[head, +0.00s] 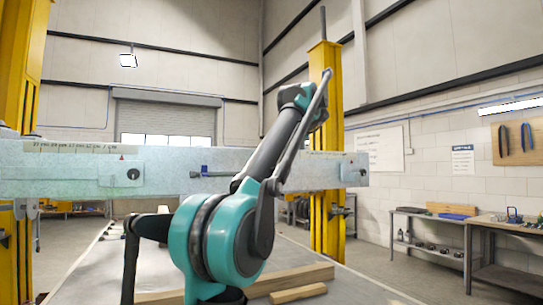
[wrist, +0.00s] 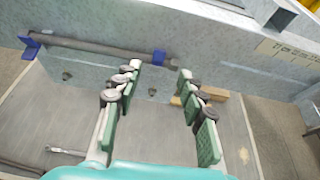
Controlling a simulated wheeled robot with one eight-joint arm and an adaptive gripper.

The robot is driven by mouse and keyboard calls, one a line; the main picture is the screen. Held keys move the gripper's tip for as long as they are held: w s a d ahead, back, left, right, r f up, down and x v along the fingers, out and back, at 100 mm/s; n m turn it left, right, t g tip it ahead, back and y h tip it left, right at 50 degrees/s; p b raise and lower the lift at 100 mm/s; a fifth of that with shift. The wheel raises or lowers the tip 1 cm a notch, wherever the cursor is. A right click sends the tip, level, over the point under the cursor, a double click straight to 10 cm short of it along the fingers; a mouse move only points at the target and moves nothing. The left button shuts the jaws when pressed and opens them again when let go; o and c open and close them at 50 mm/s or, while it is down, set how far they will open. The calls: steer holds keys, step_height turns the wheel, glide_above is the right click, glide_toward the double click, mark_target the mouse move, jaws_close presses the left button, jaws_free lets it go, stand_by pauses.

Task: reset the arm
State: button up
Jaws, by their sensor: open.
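My gripper (wrist: 160,68) is open and empty in the wrist view, its two green-padded fingers well apart. Its tips point toward a grey metal beam of the trailer frame (wrist: 230,52), and I cannot tell the gap between them. The beam also spans the head view (head: 60,158). My teal and dark grey arm (head: 222,240) rises in front of the beam in the head view and bends at the top. My gripper cannot be made out there.
A grey rod with blue ends (wrist: 100,48) runs along the beam. Wooden pieces (head: 298,293) lie on the grey bench below. A metal tool (wrist: 68,150) lies at lower left in the wrist view. Yellow posts (head: 325,150) stand by the beam. Side tables (head: 435,225) are at right.

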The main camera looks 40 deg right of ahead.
steer(key=w+a+f+n+g+y, duration=0.1)
steer(key=w+a+f+n+y, duration=0.1)
steer(key=w+a+f+n, duration=0.55)
steer(key=w+a+f+n+g+y, duration=0.1)
steer(key=w+a+f+n+y, duration=0.2)
steer(key=f, duration=0.7)
steer(key=w+a+f+n+g, duration=0.3)
steer(key=a+f+n, duration=0.8)
steer(key=a+f, duration=0.95)
steer(key=s+a+f+n+g, duration=0.1)
steer(key=s+a+f+n, duration=0.4)
steer(key=f, duration=0.4)
steer(key=s+a+f+n+g, duration=0.1)
steer(key=s+a+f+n, duration=0.3)
steer(key=a+f, duration=0.45)
steer(key=s+a+f+n, duration=0.2)
steer(key=s+f+n, duration=0.2)
steer(key=s+f, duration=0.3)
steer(key=s+a+f+n+g, duration=0.1)
steer(key=s+a+f+n, duration=0.1)
steer(key=s+f+n, duration=0.3)
step_height(320, 180, down, 4)
steer(key=shift+s+a+r+g+h, duration=0.3)
steer(key=shift+s+a+h, duration=0.1)
steer(key=shift+s, duration=0.65)
